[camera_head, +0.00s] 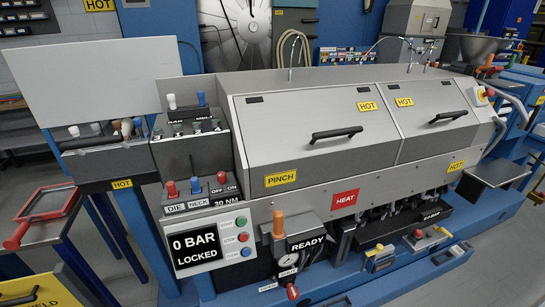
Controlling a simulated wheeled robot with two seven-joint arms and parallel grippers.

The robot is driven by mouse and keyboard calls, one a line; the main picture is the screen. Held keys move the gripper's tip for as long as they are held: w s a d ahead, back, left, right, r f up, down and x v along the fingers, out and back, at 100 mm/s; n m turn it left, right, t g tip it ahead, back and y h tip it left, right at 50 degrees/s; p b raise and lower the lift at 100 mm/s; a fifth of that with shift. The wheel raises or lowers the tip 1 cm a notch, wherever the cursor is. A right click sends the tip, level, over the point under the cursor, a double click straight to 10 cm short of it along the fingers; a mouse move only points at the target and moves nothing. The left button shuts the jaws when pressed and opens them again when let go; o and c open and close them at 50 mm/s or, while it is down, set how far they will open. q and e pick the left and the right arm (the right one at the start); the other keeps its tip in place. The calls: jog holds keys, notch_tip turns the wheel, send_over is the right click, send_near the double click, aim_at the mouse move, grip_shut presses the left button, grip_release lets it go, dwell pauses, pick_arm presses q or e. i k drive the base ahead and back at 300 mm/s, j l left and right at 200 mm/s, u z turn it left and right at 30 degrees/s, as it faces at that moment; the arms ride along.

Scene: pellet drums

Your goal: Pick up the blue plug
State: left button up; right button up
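Several small blue-topped pieces are in view, and I cannot tell which is the blue plug. One blue plug (195,184) stands upright on the panel marked DIE and NECK (203,195), beside a red one (171,189). Another blue-topped piece (201,97) stands on the higher panel marked BAR and MELT (187,118), beside a white-topped one (172,101). A small blue piece (138,122) is also among the pegs on the left grey box (104,160). Neither of my grippers shows in this view.
The grey machine (310,148) has two lids with black handles and HOT labels. A sign reads 0 BAR LOCKED (195,248). An orange-topped unit with a READY sign (305,245) stands in front. A red-rimmed tray (45,203) is at the left.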

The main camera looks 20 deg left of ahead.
aim_at(196, 188)
jog(key=u, duration=1.2)
